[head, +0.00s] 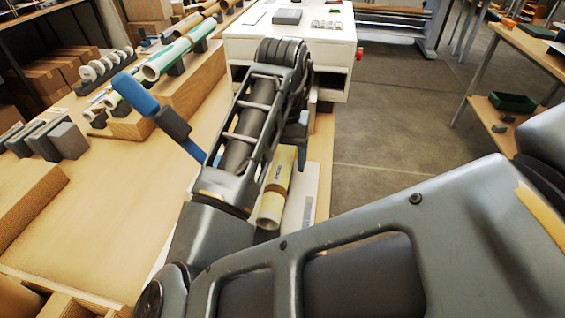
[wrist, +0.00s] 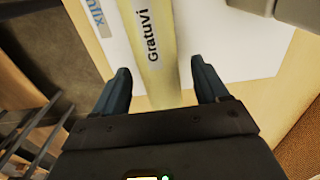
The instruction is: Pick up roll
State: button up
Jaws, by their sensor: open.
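In the wrist view my gripper (wrist: 160,82) is open, with one blue-grey finger on each side of the roll's near end. Gaps show between the fingers and the roll, so it is not clamped. In the head view my arm hides most of the gripper and part of the roll.
A white sheet or panel (head: 298,200) lies beside the roll. A white machine (head: 290,45) stands at the table's far end. Green and cream rolls (head: 165,62), a blue-handled tool (head: 137,95) and grey blocks (head: 67,143) are to the left. The table's middle (head: 95,220) is clear.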

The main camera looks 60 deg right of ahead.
jog(key=c, duration=1.3)
jog(key=shift+r, duration=0.15)
